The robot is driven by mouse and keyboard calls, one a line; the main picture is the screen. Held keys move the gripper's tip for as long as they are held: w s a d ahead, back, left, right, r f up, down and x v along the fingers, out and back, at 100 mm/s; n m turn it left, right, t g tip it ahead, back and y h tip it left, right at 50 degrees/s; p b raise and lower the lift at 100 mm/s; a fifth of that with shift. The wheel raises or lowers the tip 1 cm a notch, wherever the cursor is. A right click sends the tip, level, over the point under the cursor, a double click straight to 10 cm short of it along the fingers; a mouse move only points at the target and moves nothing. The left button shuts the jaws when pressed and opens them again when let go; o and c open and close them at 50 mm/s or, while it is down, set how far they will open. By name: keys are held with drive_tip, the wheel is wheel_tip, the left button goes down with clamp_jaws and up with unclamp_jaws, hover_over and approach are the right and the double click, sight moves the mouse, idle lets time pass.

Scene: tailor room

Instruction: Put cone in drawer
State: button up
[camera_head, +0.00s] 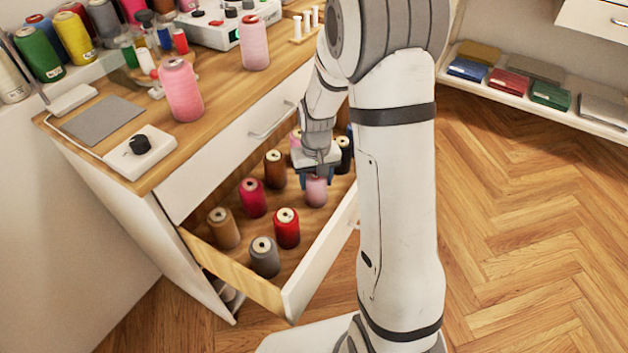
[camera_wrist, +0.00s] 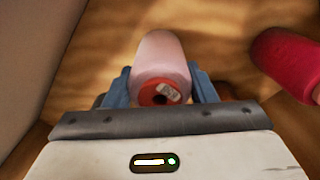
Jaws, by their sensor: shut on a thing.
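A light pink cone (camera_wrist: 161,60) is between the blue fingers of my gripper (camera_wrist: 160,88) in the wrist view. In the head view my gripper (camera_head: 316,178) is shut on this pink cone (camera_head: 316,192), inside the open drawer (camera_head: 196,256). The cone is upright, at or close to the drawer floor; I cannot tell if it touches. Several other cones stand in the drawer, among them a red one (camera_head: 286,228), a grey one (camera_head: 264,258), a magenta one (camera_head: 253,198) and a brown one (camera_head: 223,228). My arm hides part of the drawer's right end.
The wooden cabinet top (camera_head: 215,110) above the drawer bears two pink cones, one nearer (camera_head: 181,90) and one farther (camera_head: 254,44). In the wrist view a drawer wall (camera_wrist: 35,50) is left of the gripper and a magenta cone (camera_wrist: 290,62) is right. Floor (camera_head: 520,230) is clear at right.

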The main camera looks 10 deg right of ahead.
drive_tip(key=shift+f, duration=0.1)
drive_tip(key=o, duration=1.2)
drive_tip(key=shift+c, duration=0.2)
wheel_tip(320, 180, up, 12)
drive_tip(key=p, duration=0.4)
drive_tip(key=s+r, duration=0.4)
drive_tip(key=s, duration=0.6)
drive_tip(key=s+r+t, duration=0.1)
drive_tip(key=s+r, duration=0.2)
drive_tip(key=s, duration=0.6)
drive_tip(key=shift+s+a+r, duration=0.2)
drive_tip(key=shift+s+r, duration=0.15)
drive_tip(key=shift+r, duration=0.05)
